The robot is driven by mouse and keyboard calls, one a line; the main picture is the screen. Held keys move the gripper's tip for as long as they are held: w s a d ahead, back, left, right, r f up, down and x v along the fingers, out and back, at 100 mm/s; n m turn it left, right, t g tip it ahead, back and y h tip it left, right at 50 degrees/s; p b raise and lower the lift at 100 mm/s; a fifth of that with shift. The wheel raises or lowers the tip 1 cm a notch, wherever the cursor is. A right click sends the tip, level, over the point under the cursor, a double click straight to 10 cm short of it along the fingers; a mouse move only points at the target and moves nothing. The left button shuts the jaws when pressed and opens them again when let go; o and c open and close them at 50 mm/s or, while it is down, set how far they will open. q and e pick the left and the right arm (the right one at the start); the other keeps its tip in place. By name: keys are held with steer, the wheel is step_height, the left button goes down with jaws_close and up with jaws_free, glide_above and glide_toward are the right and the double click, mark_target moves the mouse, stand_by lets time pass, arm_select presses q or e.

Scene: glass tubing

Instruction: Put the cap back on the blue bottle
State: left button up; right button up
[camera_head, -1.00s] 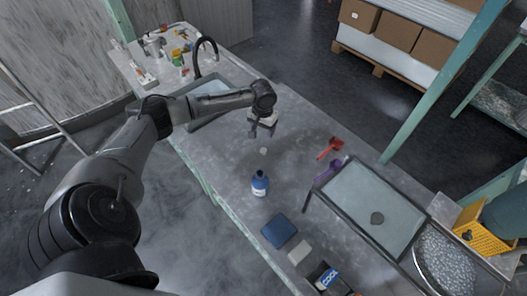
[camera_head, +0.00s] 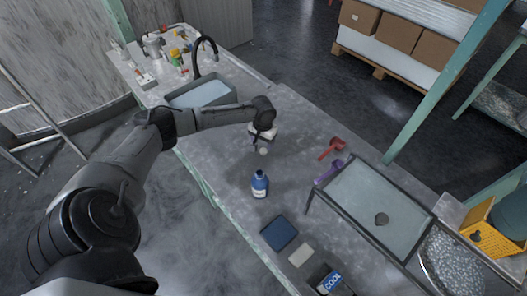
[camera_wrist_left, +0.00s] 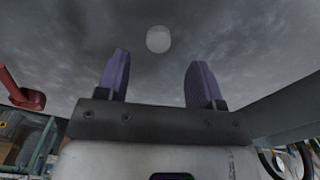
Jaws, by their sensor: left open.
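The blue bottle (camera_head: 260,187) stands upright on the grey worktop in the head view. It has a white label, and its dark neck shows no cap on it. A small pale round cap (camera_head: 264,152) lies on the worktop just beyond the bottle. My left gripper (camera_head: 259,148) is over the worktop close to the cap, pointing down. In the left wrist view its two purple fingers (camera_wrist_left: 158,80) are wide apart with nothing between them. The cap (camera_wrist_left: 158,39) shows there beyond the fingertips, roughly centred between them. My right gripper is not in view.
A red scoop (camera_head: 333,148) and a purple tool (camera_head: 328,170) lie to the right, beside a large tray (camera_head: 345,200). A dark blue pad (camera_head: 279,232) and a pale block (camera_head: 301,254) lie nearer me. A sink (camera_head: 205,93) is at the back left.

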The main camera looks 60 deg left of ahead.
mark_target(264, 151)
arm_select(q)
step_height(264, 151, down, 4)
steer(key=shift+w+f+b, duration=0.1)
steer(key=shift+w+b, duration=0.05)
steer(key=shift+b, duration=1.05)
steer(key=shift+f, duration=0.45)
steer(key=shift+c, duration=0.2)
steer(key=c, duration=0.9)
steer(key=shift+r, duration=0.1)
steer(key=shift+c, duration=0.2)
steer(key=r+p, duration=0.1)
steer(key=r, duration=0.1)
steer(key=r+p, duration=0.1)
steer(key=r, duration=0.2)
steer(key=shift+d+p, duration=0.2)
steer(key=shift+p, duration=0.1)
steer(key=w+d+r+p, duration=0.1)
steer(key=d+r+p, duration=0.3)
steer(key=d, duration=0.7)
steer(key=shift+w+r, duration=0.3)
steer(key=shift+r, duration=0.65)
